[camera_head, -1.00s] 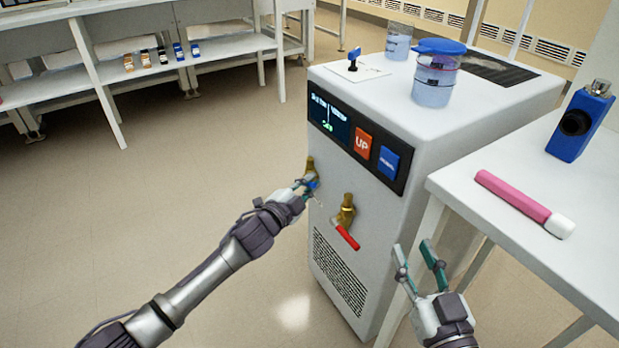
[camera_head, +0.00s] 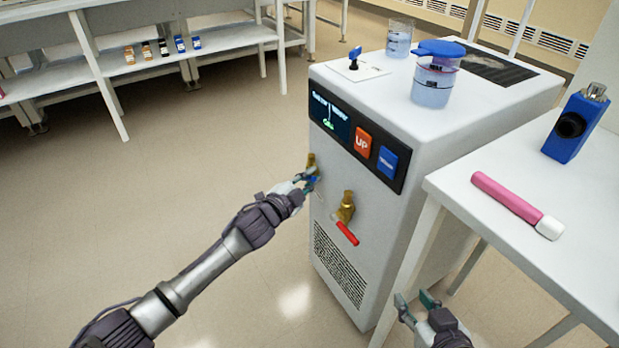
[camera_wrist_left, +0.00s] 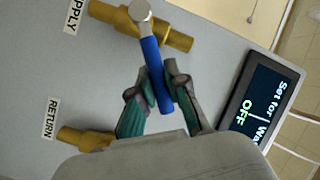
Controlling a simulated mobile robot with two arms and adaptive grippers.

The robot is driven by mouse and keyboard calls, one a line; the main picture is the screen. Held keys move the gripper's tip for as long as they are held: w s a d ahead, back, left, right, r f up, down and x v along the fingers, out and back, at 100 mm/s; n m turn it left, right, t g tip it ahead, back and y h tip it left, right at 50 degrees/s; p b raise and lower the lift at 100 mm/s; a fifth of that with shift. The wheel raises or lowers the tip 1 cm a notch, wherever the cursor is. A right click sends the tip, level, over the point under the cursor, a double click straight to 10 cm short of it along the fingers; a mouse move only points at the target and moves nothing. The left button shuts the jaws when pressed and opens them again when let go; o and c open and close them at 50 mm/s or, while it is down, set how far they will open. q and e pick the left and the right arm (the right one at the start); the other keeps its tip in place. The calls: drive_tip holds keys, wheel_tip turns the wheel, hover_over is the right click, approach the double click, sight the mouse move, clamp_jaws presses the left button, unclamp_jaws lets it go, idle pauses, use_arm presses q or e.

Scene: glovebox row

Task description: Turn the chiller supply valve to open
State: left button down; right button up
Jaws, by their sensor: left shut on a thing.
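The chiller supply valve has a brass body (camera_wrist_left: 165,30) and a blue lever handle (camera_wrist_left: 152,62), beside a label of which "PPLY" shows. In the left wrist view the handle runs roughly crosswise to the brass body. My left gripper (camera_wrist_left: 155,88) is shut on the blue handle near its free end. In the head view my left gripper (camera_head: 310,181) is at the chiller's front, hiding most of the handle; the brass valve top (camera_head: 311,160) shows above it. My right gripper (camera_head: 415,297) is open and empty, low beside the white table.
The return valve (camera_head: 346,208), with a red handle (camera_head: 347,233), sits just right of my left gripper. The chiller (camera_head: 360,212) has a display (camera_head: 329,116) and buttons above. The white table (camera_head: 490,225) holds a pink-and-white tube (camera_head: 510,201) and a blue device (camera_head: 576,124). Floor at left is clear.

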use_arm(q)
drive_tip(key=c, duration=1.2)
unclamp_jaws()
drive_tip(key=shift+o, duration=0.2)
drive_tip(key=v, duration=1.2)
